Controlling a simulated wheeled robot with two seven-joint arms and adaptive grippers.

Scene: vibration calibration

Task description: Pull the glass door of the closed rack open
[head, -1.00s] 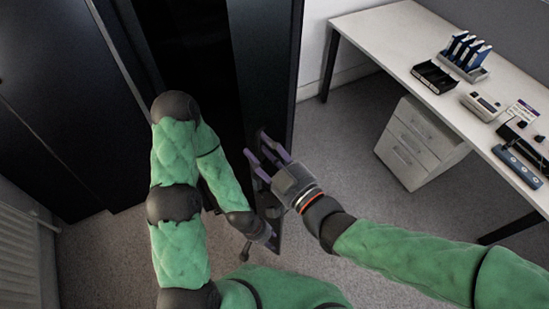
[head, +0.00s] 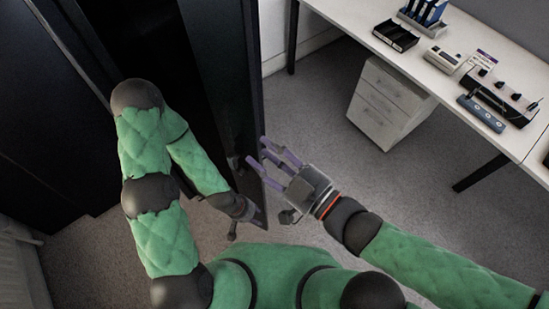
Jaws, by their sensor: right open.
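The dark glass door (head: 220,85) of the black rack (head: 75,110) stands swung out from it, with its free edge running down the middle of the head view. My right gripper (head: 259,154) is open, its purple fingers at the right side of that free edge. I cannot tell whether they touch it. My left gripper (head: 247,213) is low at the door's bottom end, on its left side. Its fingers are mostly hidden, so its jaws cannot be read. A faint reflection of a gripper shows in the glass.
A white desk (head: 400,65) stands at the right, with a black tray (head: 396,35), a blue-topped device (head: 482,113) and other equipment on it. A white drawer unit (head: 385,105) is below. Grey carpet (head: 305,130) is free between door and desk. A radiator (head: 20,265) is at lower left.

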